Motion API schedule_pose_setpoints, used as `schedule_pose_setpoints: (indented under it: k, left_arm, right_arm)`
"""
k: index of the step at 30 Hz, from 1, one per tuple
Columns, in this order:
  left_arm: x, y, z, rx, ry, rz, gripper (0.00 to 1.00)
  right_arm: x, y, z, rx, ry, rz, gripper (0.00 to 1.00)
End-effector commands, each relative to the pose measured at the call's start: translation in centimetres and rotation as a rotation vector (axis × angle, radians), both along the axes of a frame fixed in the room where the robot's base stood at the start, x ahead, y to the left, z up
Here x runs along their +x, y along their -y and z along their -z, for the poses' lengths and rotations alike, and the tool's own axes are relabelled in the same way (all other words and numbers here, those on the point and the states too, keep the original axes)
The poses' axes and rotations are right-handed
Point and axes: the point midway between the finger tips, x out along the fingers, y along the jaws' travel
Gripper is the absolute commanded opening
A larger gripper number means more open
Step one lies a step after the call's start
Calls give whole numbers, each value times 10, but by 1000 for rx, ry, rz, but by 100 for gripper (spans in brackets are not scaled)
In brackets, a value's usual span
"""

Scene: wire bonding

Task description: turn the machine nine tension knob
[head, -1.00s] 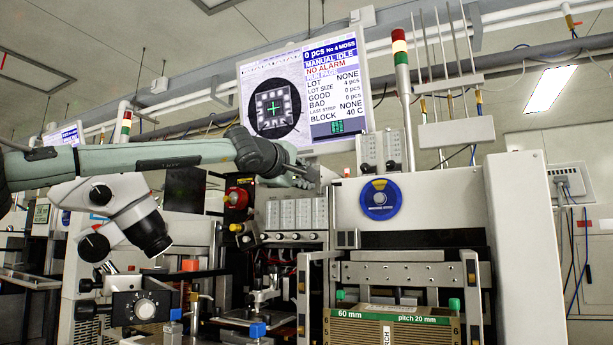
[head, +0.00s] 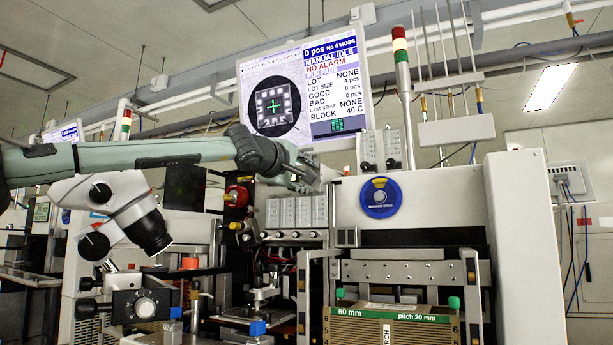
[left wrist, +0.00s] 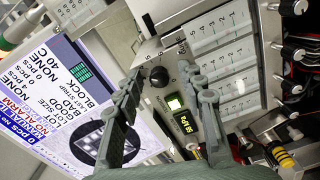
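A round black knob (left wrist: 159,76) sits on a light machine panel in the left wrist view; I cannot read a label marking it as the tension knob. My left gripper (left wrist: 160,70) is open, one finger on each side of the knob in the picture, with a gap visible on both sides. In the head view my left gripper (head: 308,174) is beside the machine's upper front, just below the monitor; the knob cannot be made out there. My right gripper is not in view.
The monitor (head: 345,85) stands close above the gripper. White slider modules (left wrist: 225,58) lie to the right. A microscope (head: 115,205) stands below my left arm.

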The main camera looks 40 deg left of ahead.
Motion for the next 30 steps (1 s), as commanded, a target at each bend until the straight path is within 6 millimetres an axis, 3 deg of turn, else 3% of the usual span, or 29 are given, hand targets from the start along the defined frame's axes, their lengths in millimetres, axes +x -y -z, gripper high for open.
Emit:
schedule_pose_setpoints:
  k: [10, 21, 30]
  left_arm:
    - [-12, 4, -2, -1, 4, 1, 39]
    - [-83, 27, -2, 1, 6, 2, 39]
    - [-113, 36, -1, 1, 2, 0, 39]
  right_arm:
    - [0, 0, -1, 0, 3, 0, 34]
    - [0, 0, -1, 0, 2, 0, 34]
    - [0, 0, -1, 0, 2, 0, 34]
